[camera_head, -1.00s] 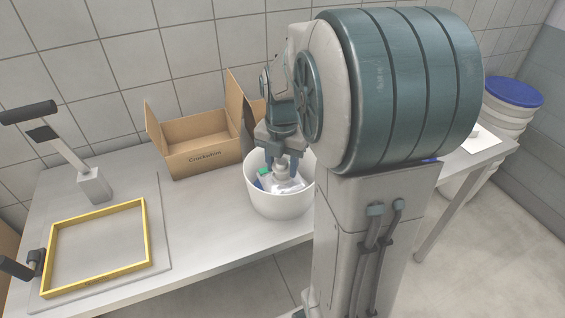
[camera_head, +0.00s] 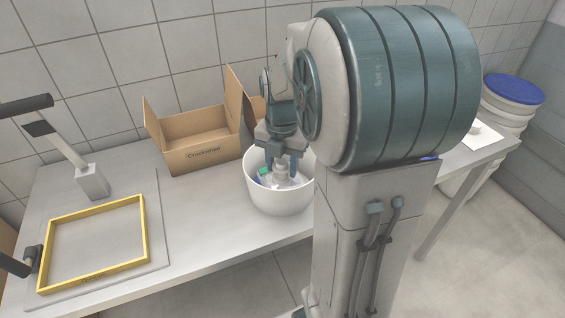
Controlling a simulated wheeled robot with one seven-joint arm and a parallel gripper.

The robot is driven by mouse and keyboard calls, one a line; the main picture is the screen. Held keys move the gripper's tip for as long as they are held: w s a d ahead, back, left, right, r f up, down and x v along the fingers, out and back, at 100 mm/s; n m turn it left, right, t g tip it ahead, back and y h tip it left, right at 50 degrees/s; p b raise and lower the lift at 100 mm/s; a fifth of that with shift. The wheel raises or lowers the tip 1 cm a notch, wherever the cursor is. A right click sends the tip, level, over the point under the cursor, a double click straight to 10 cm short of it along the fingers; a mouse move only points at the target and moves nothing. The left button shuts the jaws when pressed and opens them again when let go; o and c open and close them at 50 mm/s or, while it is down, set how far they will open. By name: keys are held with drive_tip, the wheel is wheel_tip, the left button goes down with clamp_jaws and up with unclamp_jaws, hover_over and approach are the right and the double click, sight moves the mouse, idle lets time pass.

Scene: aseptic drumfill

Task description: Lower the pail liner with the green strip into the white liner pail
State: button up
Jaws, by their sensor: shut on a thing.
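The white liner pail (camera_head: 277,202) stands on the table, partly hidden on its right by my arm. My gripper (camera_head: 280,163) points down at the pail's mouth, with its fingers at about rim height. It is shut on a pale, whitish liner (camera_head: 283,180) that sits inside the pail's opening below the fingers. A green patch (camera_head: 265,171) shows at the liner's left, beside a blue piece near the pail's inner wall. How far the liner's lower part is from the pail's bottom is hidden.
An open cardboard box (camera_head: 200,148) stands behind and left of the pail. A yellow frame (camera_head: 95,245) and a grey post with a black handle (camera_head: 92,181) are at the left. Blue-lidded white pails (camera_head: 513,92) stand at the far right. The table's front is clear.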

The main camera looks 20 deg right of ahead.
sight(282, 161)
drive_tip(key=shift+f+b, duration=0.6)
drive_tip(key=shift+f, duration=0.2)
idle(0.4)
drive_tip(key=o, duration=1.1)
drive_tip(key=shift+r, duration=0.1)
wheel_tip(282, 161, up, 14)
drive_tip(key=shift+f+p, duration=0.15)
drive_tip(key=shift+p, duration=0.45)
drive_tip(key=s+a+f+m+t+p, duration=0.1)
drive_tip(key=s+m, duration=0.3)
drive_tip(key=m, duration=0.5)
drive_tip(key=s+a+f+m+t+p, duration=0.1)
drive_tip(key=s+a+f+m, duration=0.2)
drive_tip(key=m, duration=0.6)
drive_tip(key=s+a+f+m+p, duration=0.1)
drive_tip(key=s+a+m, duration=0.3)
drive_tip(key=m, duration=0.4)
drive_tip(key=shift+s+f+m+t, duration=0.4)
drive_tip(key=shift+s+f, duration=0.15)
drive_tip(key=shift+s, duration=0.25)
